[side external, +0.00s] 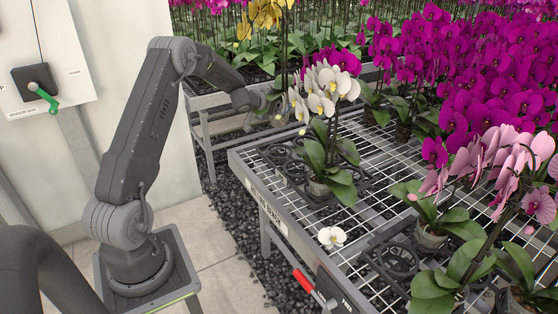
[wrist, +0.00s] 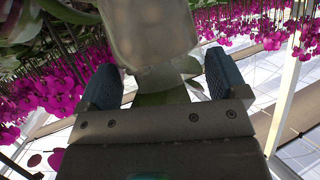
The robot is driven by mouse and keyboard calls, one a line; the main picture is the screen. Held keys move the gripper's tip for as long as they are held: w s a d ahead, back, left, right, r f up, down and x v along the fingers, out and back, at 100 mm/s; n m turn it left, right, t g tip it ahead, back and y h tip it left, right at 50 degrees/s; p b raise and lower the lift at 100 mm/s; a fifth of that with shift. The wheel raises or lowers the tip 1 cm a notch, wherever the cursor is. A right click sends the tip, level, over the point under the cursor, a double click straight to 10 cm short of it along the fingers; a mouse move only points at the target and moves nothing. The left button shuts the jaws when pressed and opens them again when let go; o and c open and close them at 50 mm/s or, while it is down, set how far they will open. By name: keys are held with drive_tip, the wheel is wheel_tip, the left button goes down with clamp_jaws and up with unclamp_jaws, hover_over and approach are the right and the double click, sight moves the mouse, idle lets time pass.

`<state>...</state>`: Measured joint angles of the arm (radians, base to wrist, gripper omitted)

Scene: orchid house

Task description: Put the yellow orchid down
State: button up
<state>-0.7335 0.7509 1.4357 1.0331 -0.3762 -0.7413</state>
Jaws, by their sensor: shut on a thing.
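My gripper (wrist: 165,78) has its two dark pads on either side of a cloudy, see-through pot (wrist: 148,32) in the wrist view. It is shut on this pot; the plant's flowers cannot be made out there. In the side view my gripper (side external: 268,106) is at the far end of my arm, partly hidden behind the white orchid, above the bench's back left part. Yellow orchid flowers (side external: 265,13) show at the top of the side view. I cannot tell for sure whether they belong to the held pot.
A white orchid (side external: 323,88) stands potted on the wire bench (side external: 240,160) close to my gripper. Empty black ring holders (side external: 396,257) sit in front. A loose white bloom (side external: 332,237) lies near the front edge. Pink orchids (side external: 430,212) and dense magenta orchids (side external: 470,65) crowd the right and back.

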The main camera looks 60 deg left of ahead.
drive_tip(key=s+a, duration=0.5)
drive_tip(key=s, duration=0.6)
drive_tip(key=shift+w+d+f, duration=0.8)
drive_tip(key=shift+w+f, duration=1.05)
drive_tip(key=shift+f, duration=0.7)
drive_tip(key=shift+w+d+f, duration=0.85)
drive_tip(key=shift+w+f, duration=1)
drive_tip(key=shift+f, duration=0.75)
drive_tip(key=shift+w+d+f, duration=0.8)
drive_tip(key=shift+w+f, duration=1.05)
drive_tip(key=shift+f, duration=0.7)
drive_tip(key=shift+f, duration=0.15)
drive_tip(key=o, duration=0.9)
drive_tip(key=shift+f, duration=0.15)
